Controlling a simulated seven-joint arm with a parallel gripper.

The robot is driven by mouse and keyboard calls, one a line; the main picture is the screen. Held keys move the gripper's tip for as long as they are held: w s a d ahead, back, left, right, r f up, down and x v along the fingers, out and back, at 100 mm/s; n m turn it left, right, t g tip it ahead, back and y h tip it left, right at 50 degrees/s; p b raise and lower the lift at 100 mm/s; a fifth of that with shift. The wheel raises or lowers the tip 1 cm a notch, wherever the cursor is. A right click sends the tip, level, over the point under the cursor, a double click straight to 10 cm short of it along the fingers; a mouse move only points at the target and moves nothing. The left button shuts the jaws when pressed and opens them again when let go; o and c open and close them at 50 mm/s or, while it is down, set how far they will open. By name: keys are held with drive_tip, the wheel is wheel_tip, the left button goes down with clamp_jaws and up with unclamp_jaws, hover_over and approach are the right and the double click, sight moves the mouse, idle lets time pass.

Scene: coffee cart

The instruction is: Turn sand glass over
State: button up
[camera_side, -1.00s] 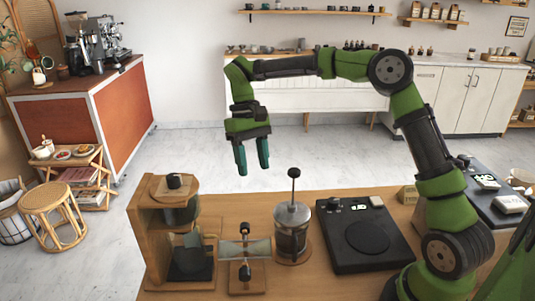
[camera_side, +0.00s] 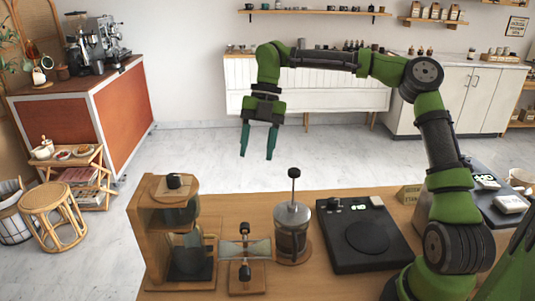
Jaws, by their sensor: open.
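The sand glass (camera_side: 247,250) is a clear glass body lying on its side across a small wooden stand, with a dark rod and knobs at its middle. It stands on the counter between the wooden dripper stand and the French press. My gripper (camera_side: 258,157) is open and empty, pointing down. In the picture it hangs well above the sand glass and slightly to its right. The fingers touch nothing. I cannot tell where the sand lies inside the glass.
The dripper stand (camera_side: 148,237) with a glass carafe (camera_side: 188,258) is close on the left. The French press (camera_side: 292,232) with its tall plunger is close on the right. A black scale (camera_side: 365,235) lies further right on the wooden counter (camera_side: 240,205).

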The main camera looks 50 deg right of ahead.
drive_tip(key=x, duration=1.7)
drive_tip(key=shift+d, duration=0.1)
drive_tip(key=shift+c, duration=0.5)
drive_tip(key=shift+r, duration=0.1)
clamp_jaws()
